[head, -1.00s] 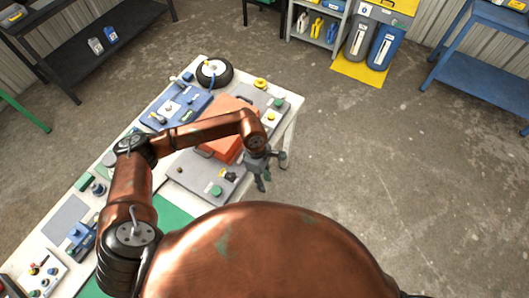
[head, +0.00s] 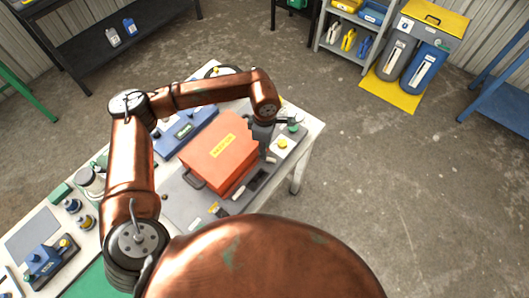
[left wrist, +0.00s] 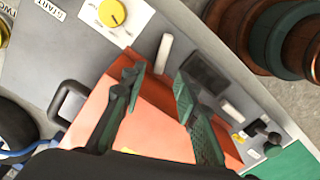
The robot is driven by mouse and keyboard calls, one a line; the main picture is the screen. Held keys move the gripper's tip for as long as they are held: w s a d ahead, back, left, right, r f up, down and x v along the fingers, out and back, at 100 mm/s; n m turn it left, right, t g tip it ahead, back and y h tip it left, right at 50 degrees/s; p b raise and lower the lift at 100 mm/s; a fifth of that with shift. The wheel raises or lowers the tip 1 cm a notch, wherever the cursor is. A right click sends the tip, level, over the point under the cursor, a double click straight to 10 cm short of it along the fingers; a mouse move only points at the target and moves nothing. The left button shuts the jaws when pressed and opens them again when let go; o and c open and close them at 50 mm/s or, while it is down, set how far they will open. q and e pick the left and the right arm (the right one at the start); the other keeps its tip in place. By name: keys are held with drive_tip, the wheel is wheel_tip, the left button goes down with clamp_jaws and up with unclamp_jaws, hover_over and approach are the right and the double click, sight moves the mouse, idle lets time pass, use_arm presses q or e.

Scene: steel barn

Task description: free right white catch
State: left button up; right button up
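The orange case (head: 212,150) lies on a grey board on the bench, with a yellow label on its lid. In the left wrist view the case (left wrist: 160,125) is partly hidden by my fingers. Two white catches show along its side: one (left wrist: 163,53) just beyond my fingertips, the other (left wrist: 232,113) to the lower right. A dark rectangular part (left wrist: 208,72) lies between them. My left gripper (head: 264,150) is over the case's right edge, pointing down. Its fingers are open in the left wrist view (left wrist: 158,78), with nothing between them. My right gripper is out of view.
A yellow knob (left wrist: 111,12) on a white plate stands near the case. A dark handle (head: 194,180) sticks out at the case's left. A blue box (head: 187,132) is behind. Floor right of the bench is clear.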

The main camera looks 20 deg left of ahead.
sight(268, 159)
use_arm(q)
drive_tip(key=f, duration=0.2)
drive_tip(key=d+f, duration=0.1)
drive_tip(key=f, duration=0.1)
drive_tip(key=shift+w+d, duration=0.1)
drive_tip(key=shift+w, duration=0.1)
drive_tip(key=shift+f, duration=0.65)
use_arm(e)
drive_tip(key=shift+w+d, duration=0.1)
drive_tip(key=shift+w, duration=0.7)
use_arm(q)
drive_tip(key=shift+c, duration=0.6)
